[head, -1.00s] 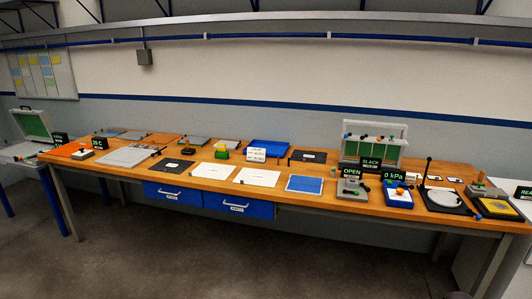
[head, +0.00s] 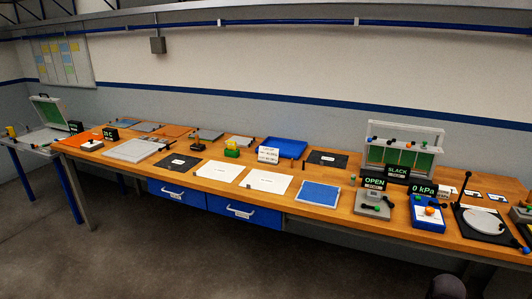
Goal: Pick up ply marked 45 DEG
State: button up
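Flat sheets lie on the long orange-topped bench, and their small labels are too small to read, so I cannot tell which ply is marked 45 DEG. One black sheet with a pale label (head: 172,168) lies left of centre. Another black sheet (head: 320,162) lies further back, right of centre. Two white sheets, one on the left (head: 220,177) and one on the right (head: 268,186), lie along the front, with a blue sheet (head: 319,199) to their right. My gripper is not in view.
A blue tray (head: 283,140) stands at the back. A grey plate (head: 125,155) lies at left. Devices with displays reading OPEN (head: 374,182), SLACK (head: 397,171) and 0 kPa (head: 423,190) crowd the right. The floor before the bench (head: 150,255) is clear.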

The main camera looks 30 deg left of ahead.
aim_at(262, 181)
jog(key=u, duration=0.6)
jog(key=i, duration=1)
jog(key=u, duration=0.5)
